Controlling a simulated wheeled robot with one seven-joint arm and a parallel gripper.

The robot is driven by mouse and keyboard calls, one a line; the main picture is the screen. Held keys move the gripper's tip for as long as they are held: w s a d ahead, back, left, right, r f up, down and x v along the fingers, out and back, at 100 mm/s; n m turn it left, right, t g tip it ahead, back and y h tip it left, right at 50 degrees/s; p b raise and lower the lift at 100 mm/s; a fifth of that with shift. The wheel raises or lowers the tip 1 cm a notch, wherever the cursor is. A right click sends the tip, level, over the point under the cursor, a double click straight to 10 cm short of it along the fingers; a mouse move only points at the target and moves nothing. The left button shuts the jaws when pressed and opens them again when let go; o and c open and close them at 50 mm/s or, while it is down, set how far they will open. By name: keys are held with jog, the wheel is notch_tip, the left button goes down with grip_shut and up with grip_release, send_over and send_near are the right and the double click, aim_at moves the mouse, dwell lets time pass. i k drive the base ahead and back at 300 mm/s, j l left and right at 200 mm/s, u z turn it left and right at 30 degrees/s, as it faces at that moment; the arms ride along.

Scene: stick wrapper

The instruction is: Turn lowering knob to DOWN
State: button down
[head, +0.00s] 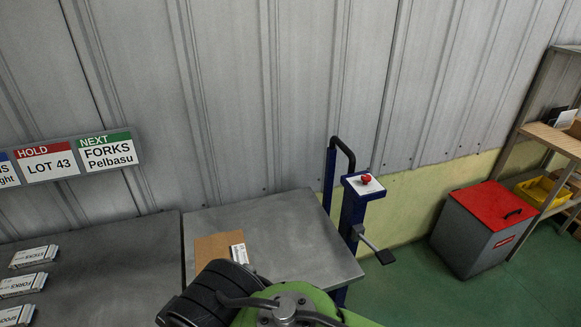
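A red knob (366,179) sits on a white panel (357,187) on top of a blue post (352,212), right of centre. The knob's marks are too small to read, so I cannot tell which way it is turned. The post stands at the right end of a grey lift table (300,225), by a black handle bar (343,148). A pedal (385,256) sticks out to the right, low on the post. My green and black arm fills the bottom centre, in front of the table. My gripper is not in view.
A brown board (215,247) and a small white pack (240,254) lie on the lift table. White packs (33,257) lie on the grey table at left. A red-lidded grey bin (484,230) and shelves (546,135) stand at right. Green floor (405,295) is clear between.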

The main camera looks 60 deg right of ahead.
aim_at(366, 179)
jog(key=z, duration=2.75)
jog(key=i+l+u, duration=0.25)
jog(key=i+u, duration=0.1)
jog(key=u, duration=0.2)
